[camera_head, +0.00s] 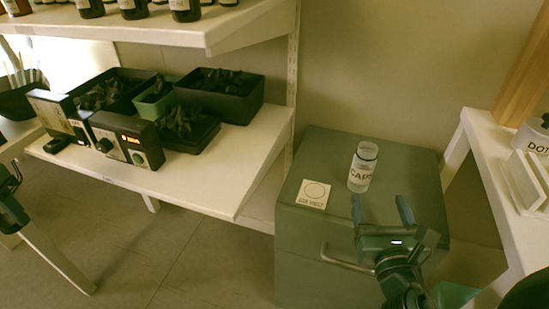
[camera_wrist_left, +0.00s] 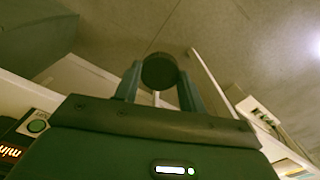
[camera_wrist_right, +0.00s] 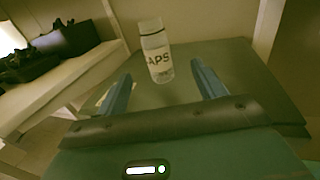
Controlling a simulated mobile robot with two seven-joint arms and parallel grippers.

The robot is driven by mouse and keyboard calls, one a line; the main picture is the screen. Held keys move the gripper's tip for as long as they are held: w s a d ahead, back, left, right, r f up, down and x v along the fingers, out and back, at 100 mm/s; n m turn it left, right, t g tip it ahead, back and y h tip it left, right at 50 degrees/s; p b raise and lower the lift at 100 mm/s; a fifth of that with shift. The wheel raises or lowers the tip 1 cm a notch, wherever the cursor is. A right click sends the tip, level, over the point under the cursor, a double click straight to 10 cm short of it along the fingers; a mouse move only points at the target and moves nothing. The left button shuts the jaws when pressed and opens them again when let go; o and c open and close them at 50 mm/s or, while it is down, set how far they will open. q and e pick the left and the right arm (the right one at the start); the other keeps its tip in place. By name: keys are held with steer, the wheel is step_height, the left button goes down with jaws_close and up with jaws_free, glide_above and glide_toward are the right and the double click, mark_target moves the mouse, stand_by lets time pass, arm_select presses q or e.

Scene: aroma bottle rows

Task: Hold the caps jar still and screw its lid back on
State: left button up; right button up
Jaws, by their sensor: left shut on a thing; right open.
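The caps jar (camera_head: 361,170) is a clear, lidless cylinder with a white "CAPS" label, upright on the green cabinet top (camera_head: 410,170). The right wrist view shows the jar (camera_wrist_right: 156,52) beyond the fingertips. My right gripper (camera_head: 380,204) is open and empty, on the near side of the jar and apart from it. My left gripper (camera_wrist_left: 158,82) is shut on a dark round disc, which looks like the lid (camera_wrist_left: 159,70). In the head view, my left gripper (camera_head: 14,178) shows only partly at the left edge, far from the jar; the lid cannot be made out there.
A white card with a printed circle (camera_head: 314,193) lies left of the jar. A white shelf (camera_head: 215,185) at left carries dark bins (camera_head: 235,103) and two boxes with displays (camera_head: 127,140). A white table (camera_head: 500,165) stands at right. The cabinet has a front handle (camera_head: 345,262).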

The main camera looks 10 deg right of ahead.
mark_target(365, 173)
steer(key=x, duration=0.7)
arm_select(q)
steer(key=shift+r, duration=0.1)
arm_select(e)
steer(key=shift+s, duration=0.1)
arm_select(q)
steer(key=shift+f+b, duration=0.5)
steer(key=shift+f, duration=0.1)
arm_select(e)
steer(key=x, duration=0.5)
steer(key=shift+a+f, duration=0.15)
steer(key=shift+a, duration=0.2)
steer(key=shift+c, duration=0.4)
steer(key=c, duration=1)
